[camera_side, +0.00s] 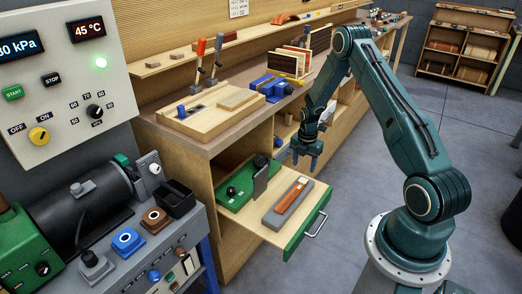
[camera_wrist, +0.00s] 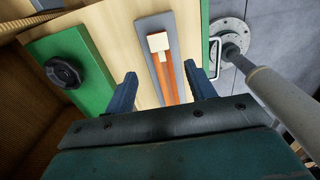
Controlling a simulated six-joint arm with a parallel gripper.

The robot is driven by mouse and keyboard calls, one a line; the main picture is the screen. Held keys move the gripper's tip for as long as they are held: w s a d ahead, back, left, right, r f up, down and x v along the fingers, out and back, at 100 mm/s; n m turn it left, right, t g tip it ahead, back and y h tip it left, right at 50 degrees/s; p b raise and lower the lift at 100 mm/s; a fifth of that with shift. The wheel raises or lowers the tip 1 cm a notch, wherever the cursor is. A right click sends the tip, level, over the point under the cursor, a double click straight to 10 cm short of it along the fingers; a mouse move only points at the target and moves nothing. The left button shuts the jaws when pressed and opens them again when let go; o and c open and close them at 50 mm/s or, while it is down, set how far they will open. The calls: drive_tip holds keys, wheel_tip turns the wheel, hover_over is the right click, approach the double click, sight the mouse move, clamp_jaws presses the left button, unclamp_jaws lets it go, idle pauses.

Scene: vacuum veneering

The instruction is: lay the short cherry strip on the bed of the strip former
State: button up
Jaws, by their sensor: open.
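A reddish-brown strip (camera_side: 291,197), which looks like the cherry strip, lies lengthwise on a narrow grey plate (camera_side: 270,221) in the pulled-out drawer. In the wrist view the strip (camera_wrist: 171,82) has a cream block (camera_wrist: 158,42) at its far end, and the grey plate (camera_wrist: 147,24) shows around it. My gripper (camera_side: 307,166) is open and empty, above the drawer and apart from the strip. In the wrist view its fingers (camera_wrist: 161,80) frame the strip from both sides. I cannot tell for certain which fixture is the strip former.
The drawer (camera_side: 256,230) has a green front with a metal handle (camera_side: 316,224). Above is a bench with a wooden box (camera_side: 205,112) and a blue device (camera_side: 270,88).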

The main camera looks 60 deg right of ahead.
drive_tip(key=shift+r, duration=2.75)
drive_tip(key=s+a+r+m+t, duration=0.1)
drive_tip(key=a+r+m, duration=0.2)
drive_tip(key=a+r, duration=0.35)
drive_tip(key=a+r+m+t, duration=0.1)
drive_tip(key=a+r+m, duration=0.25)
drive_tip(key=r, duration=0.65)
drive_tip(key=s+a+r+m, duration=0.1)
drive_tip(key=a+r+m, duration=0.1)
drive_tip(key=a+r, duration=0.5)
drive_tip(key=s+a+r+m+t, duration=0.1)
drive_tip(key=s+a+r+m, duration=0.3)
drive_tip(key=s, duration=0.5)
drive_tip(key=s+a+r+m+t, duration=0.2)
drive_tip(key=s+a+r+m, duration=0.3)
drive_tip(key=s+a, duration=0.3)
drive_tip(key=shift+s+r+t, duration=0.2)
drive_tip(key=shift+s+t, duration=0.1)
drive_tip(key=shift+s, duration=0.55)
